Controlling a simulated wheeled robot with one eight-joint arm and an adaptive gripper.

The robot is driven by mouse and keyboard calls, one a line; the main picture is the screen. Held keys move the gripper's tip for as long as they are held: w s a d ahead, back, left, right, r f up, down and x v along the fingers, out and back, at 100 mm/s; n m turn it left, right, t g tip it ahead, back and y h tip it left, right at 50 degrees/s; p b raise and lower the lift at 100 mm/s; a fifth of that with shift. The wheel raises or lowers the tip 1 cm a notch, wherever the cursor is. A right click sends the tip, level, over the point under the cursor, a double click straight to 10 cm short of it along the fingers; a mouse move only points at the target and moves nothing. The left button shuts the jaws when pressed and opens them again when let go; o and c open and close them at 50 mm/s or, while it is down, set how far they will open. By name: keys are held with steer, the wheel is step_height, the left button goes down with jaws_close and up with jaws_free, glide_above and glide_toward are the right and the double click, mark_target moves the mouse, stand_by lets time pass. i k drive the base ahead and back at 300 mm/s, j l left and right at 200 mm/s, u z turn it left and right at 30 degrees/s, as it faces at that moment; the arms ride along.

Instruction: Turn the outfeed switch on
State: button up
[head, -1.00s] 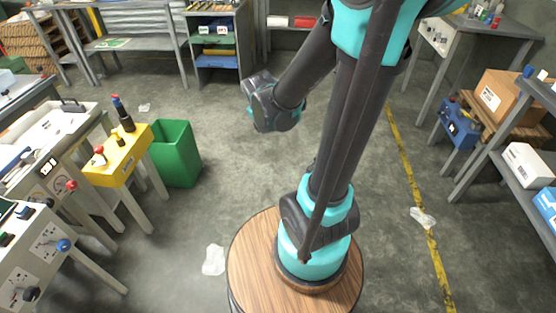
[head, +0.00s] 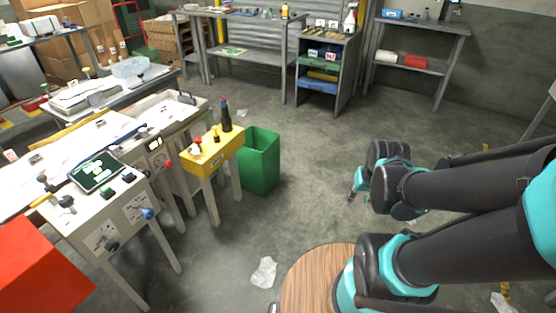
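No label that reads outfeed is legible, so I cannot tell which control is the outfeed switch. A white control stand at the left has a blue knob (head: 147,213) and a black knob (head: 112,246) on its front panels. Beside it, a yellow control box (head: 213,153) on legs carries a red button (head: 197,146) and small black controls. A red knob (head: 168,163) sits on the white machine behind. My gripper (head: 357,183) is right of centre, over the open floor and away from all these controls. Its fingers are mostly hidden behind the wrist.
A green bin (head: 260,162) stands right of the yellow box. A red block-like object (head: 38,268) fills the lower left corner. A grey shelf unit (head: 326,68) and benches line the back. Crumpled plastic (head: 263,272) lies on the floor. The middle floor is clear.

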mark_target(197, 140)
steer(key=i+j, duration=0.15)
steer(key=j, duration=0.2)
steer(key=i+j, duration=0.1)
steer(key=j, duration=0.3)
steer(key=i+j+z, duration=0.1)
steer(key=j, duration=0.25)
steer(key=i+j, duration=0.15)
steer(key=j, duration=0.2)
steer(key=i+j, duration=0.1)
steer(key=j, duration=0.3)
